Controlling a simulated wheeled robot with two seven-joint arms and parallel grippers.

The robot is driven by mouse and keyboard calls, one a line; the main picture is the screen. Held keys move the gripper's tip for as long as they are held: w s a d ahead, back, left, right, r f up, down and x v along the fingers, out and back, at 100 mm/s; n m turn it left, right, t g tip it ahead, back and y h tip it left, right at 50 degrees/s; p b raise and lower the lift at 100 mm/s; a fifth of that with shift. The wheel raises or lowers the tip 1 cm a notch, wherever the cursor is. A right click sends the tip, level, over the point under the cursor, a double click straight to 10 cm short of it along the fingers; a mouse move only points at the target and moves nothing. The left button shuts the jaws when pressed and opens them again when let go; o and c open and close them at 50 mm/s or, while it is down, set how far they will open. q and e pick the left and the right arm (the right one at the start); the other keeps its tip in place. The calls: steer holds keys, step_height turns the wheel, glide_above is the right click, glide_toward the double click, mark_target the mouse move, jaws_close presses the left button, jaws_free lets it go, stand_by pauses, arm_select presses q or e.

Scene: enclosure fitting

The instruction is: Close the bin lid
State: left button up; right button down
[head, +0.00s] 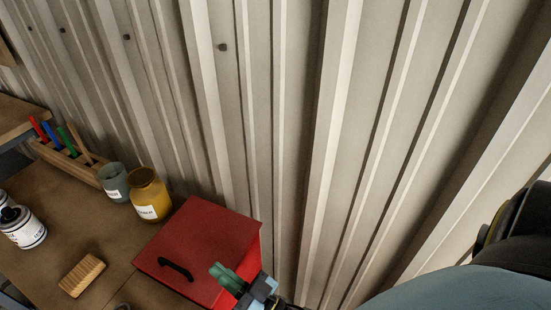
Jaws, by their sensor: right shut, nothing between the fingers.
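The red bin (255,248) stands on the brown table near the corrugated wall. I cannot tell whether the lid sits fully flush. My right gripper (222,275) has green fingers and is shut and empty. Its fingers overlap the lower right part of the lid in the picture; whether they touch it is unclear. My left gripper is not in view.
A yellow jar (149,194) and a grey-green cup (114,181) stand behind the bin to the left. A wooden rack (75,168) holds coloured sticks. A wooden block (82,275) and a white labelled container (23,230) are on the table (90,225).

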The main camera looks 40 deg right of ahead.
mark_target(223, 289)
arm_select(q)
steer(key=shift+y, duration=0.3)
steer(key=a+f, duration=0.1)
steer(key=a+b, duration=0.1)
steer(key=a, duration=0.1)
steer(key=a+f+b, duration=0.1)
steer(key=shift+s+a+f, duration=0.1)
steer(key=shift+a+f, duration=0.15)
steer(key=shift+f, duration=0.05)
arm_select(e)
steer(key=f, duration=0.1)
steer(key=a+f+n, duration=0.1)
steer(key=f+n+y, duration=0.1)
steer(key=shift+s+a+f, duration=0.15)
steer(key=shift+s+f, duration=0.15)
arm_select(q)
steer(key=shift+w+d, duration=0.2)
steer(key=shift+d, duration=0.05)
arm_select(e)
steer(key=shift+s, duration=0.15)
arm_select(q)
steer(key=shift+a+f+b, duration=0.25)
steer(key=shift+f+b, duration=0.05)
arm_select(e)
steer(key=v, duration=1.3)
steer(key=shift+r, duration=0.1)
